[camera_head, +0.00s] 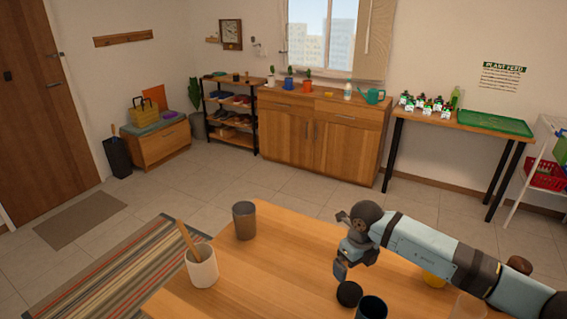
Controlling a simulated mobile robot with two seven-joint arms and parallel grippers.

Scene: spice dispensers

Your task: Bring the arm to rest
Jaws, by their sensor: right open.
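My right arm, pale blue and dark grey, reaches in from the right edge over the wooden table (275,262). It bends at a dark joint, and its right gripper (341,271) hangs below that bend over the table. The jaws are open, small and partly hidden by the arm's own links; I see nothing held between them. A round black object (348,293) sits just below the gripper; I cannot tell whether they touch. My left gripper is not in view.
A dark cup (244,220) and a white pot with a wooden stick (202,267) stand on the table's left part. A dark blue cup (371,308) is at the front. The table's middle is clear.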

